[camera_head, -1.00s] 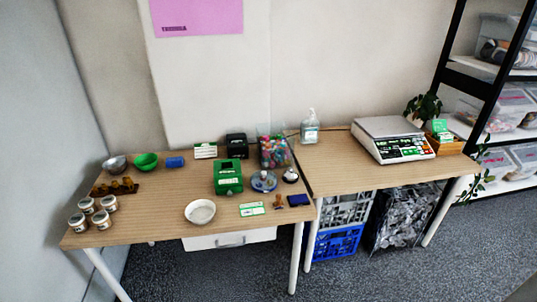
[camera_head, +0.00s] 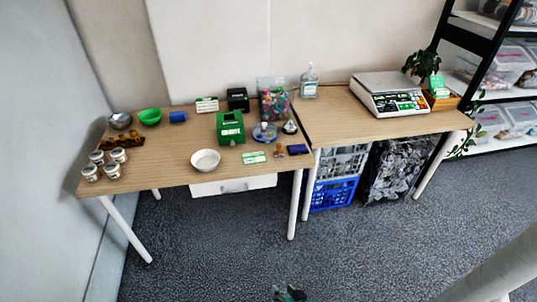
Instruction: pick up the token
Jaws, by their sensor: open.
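My gripper (camera_head: 289,294) shows only in part at the bottom edge of the head view, over the floor, well in front of the table and apart from everything on it. It is open and empty as far as I see. I cannot pick out the token for certain; it is too small or hidden. Small items sit on a round blue dish (camera_head: 258,139) on the left table (camera_head: 150,180). A white bowl (camera_head: 205,161) stands near that table's front edge, beside a green and white card (camera_head: 254,157).
A green box (camera_head: 230,128), a wooden stamp (camera_head: 279,150), a dark blue pad (camera_head: 298,149) and a clear tub (camera_head: 273,100) crowd the left table's right side. Several jars (camera_head: 113,170) stand at left. A scale (camera_head: 389,96) is on the right table. The floor in front is clear.

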